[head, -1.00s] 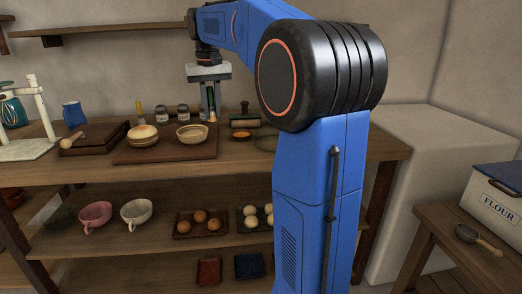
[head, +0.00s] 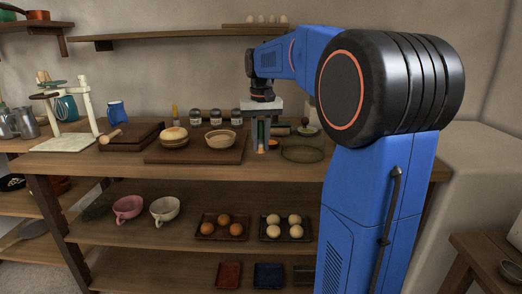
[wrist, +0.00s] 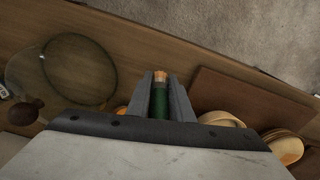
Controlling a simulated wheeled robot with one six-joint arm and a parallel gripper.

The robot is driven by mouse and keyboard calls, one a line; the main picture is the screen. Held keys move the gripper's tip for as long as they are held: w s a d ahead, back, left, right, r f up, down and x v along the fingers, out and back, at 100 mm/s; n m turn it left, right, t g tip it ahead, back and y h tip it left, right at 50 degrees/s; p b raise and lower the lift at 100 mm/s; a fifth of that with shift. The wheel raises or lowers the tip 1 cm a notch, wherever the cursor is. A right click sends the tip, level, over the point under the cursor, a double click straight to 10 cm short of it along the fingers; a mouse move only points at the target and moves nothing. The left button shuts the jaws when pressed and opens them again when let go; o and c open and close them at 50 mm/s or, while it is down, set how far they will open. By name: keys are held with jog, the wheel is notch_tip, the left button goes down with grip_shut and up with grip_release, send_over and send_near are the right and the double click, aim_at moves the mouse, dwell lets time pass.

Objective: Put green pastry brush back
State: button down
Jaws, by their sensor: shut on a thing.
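My gripper (head: 262,146) points down over the top of the wooden counter, just right of the wooden board. In the wrist view my gripper (wrist: 160,82) is shut on the green pastry brush (wrist: 160,102), which has a green body and an orange-tan end between the fingers. I cannot tell whether the tip touches the counter.
The board (head: 164,157) carries a cream bowl (head: 219,140) and a bun-like stack (head: 174,138). A thin round rim (head: 303,160) lies right of my gripper. Jars (head: 196,117) stand behind. A white stand (head: 88,105) is at the left. The counter's front strip (head: 200,170) is clear.

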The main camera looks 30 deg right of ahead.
aim_at(261, 143)
jog(key=shift+f, duration=1.4)
jog(key=shift+f, duration=0.15)
jog(key=c, duration=1.6)
grip_release()
jog(key=shift+o, duration=0.2)
notch_tip(261, 143, up, 12)
jog(key=shift+s+a+r, duration=0.1)
jog(key=shift+s+r, duration=0.05)
jog(key=s+a+f+n+t, duration=0.1)
jog(key=s+a+f, duration=0.4)
jog(key=s+f, duration=0.3)
jog(key=s+a+f+n+t, duration=0.2)
jog(key=s+a+f, duration=0.3)
jog(key=s+f, duration=0.3)
jog(key=s+a+f+n+t, duration=0.1)
jog(key=s+a+f, duration=0.4)
jog(key=s, duration=0.8)
notch_tip(261, 143, down, 4)
jog(key=shift+a+r+n, duration=0.15)
jog(key=shift+r+n, duration=0.1)
jog(key=shift+n, duration=0.15)
